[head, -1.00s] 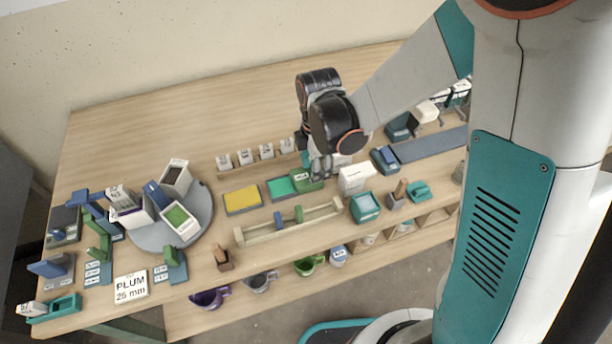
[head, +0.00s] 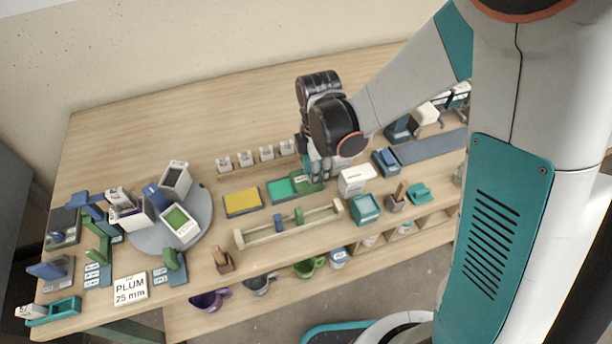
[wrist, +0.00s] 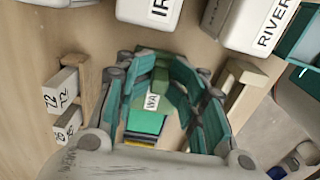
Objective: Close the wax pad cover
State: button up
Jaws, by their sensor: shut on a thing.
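The wax pad (head: 281,190) is a flat tray with a bright green surface, in the middle of the table in the head view. It also shows in the wrist view (wrist: 146,122), where its green surface is uncovered. Its darker green cover (head: 305,183) stands at the pad's right end, raised off the green surface. In the wrist view the cover (wrist: 150,88) carries a white label, partly readable as "WA". My gripper (head: 319,175) is shut on the cover, with its teal fingers (wrist: 160,100) on both sides of it. The fingers hide part of the cover and its hinge side.
A yellow pad (head: 242,201) lies left of the wax pad. A wooden rail (head: 290,223) with blue and green pieces lies in front. Small white labelled blocks (head: 267,152) stand behind. A white box (head: 356,180) stands close on the right.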

aim_at(291, 187)
jog(key=shift+f, duration=0.15)
jog(key=shift+s+a+b, duration=0.1)
jog(key=shift+s+a, duration=0.25)
jog(key=shift+a, duration=0.75)
jog(key=shift+s+a+b, duration=0.1)
jog(key=shift+s+a, duration=0.25)
jog(key=shift+a, duration=0.7)
jog(key=shift+s+a+b, duration=0.1)
jog(key=shift+s+a, duration=0.25)
jog(key=shift+a, duration=0.75)
jog(key=o, duration=1)
jog(key=shift+o, duration=0.2)
jog(key=shift+w, duration=0.1)
notch_tip(291, 187, up, 7)
jog(key=p, duration=0.5)
jog(key=shift+w, duration=0.1)
